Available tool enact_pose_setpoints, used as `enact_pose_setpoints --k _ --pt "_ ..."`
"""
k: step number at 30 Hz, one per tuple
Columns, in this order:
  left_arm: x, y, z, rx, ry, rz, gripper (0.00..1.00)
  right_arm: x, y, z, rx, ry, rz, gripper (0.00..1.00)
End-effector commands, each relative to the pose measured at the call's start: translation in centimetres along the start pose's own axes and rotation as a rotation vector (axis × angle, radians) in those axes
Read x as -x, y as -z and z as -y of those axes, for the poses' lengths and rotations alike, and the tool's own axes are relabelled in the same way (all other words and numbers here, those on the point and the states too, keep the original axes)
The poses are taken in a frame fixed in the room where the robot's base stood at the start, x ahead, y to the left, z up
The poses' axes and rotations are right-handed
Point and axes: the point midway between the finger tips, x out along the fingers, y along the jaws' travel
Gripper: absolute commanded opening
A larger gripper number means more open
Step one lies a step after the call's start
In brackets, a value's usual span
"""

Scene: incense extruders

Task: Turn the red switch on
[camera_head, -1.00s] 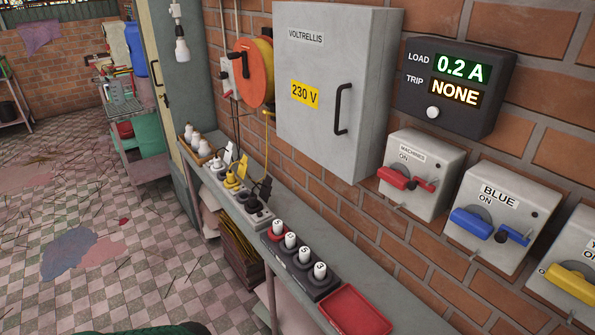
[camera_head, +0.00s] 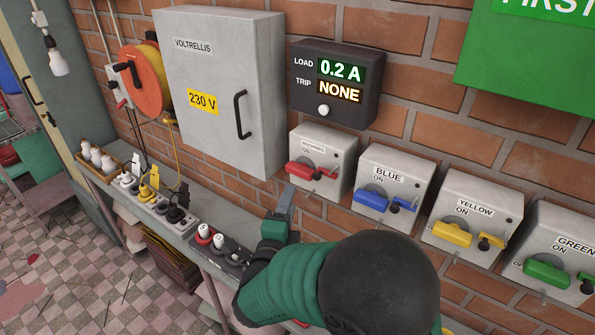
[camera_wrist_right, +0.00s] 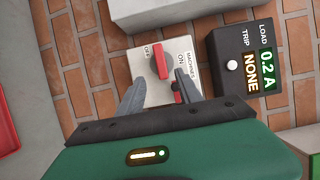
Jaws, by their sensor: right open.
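The red switch handle (camera_head: 303,171) sits on a grey wall box labelled MACHINES, with ON printed above it. It lies crosswise, its broad end to the left. In the right wrist view the red handle (camera_wrist_right: 158,58) points to the OFF mark, and ON is to its right. My right gripper (camera_head: 284,203) is just below and left of the box. In the wrist view its two grey fingers (camera_wrist_right: 158,92) are apart and empty, reaching toward the box. The right finger partly covers a smaller red part. I cannot tell whether it touches. My left gripper is not in view.
Blue (camera_head: 372,200), yellow (camera_head: 452,234) and green (camera_head: 547,273) switches line the wall to the right. A display (camera_head: 338,82) reads 0.2 A and NONE. A cabinet (camera_head: 225,80) is left. A shelf below holds white-topped plugs (camera_head: 204,232) and sockets.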

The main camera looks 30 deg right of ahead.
Motion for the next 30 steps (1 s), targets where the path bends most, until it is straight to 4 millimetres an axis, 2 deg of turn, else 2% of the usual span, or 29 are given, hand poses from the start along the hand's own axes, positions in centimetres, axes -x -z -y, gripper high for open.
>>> enact_pose_setpoints --k 1,6,12,16,23,30 --pt "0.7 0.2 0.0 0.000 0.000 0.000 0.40 -1.4 0.1 0.3 0.002 0.000 -0.005 0.42" --pt "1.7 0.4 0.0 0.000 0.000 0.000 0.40 -5.8 0.1 0.3 0.003 0.000 -0.004 0.42" --pt "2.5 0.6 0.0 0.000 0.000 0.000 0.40 -9.6 0.1 0.2 0.002 0.000 -0.001 0.42" --pt "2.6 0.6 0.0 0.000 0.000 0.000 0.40 -10.5 0.0 0.1 0.002 0.000 0.002 0.42" --pt "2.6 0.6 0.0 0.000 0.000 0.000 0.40 -10.7 0.0 0.0 0.001 0.000 0.002 0.42" --pt "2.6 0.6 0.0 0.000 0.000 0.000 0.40 -10.6 0.0 0.0 0.002 0.000 0.002 0.13"
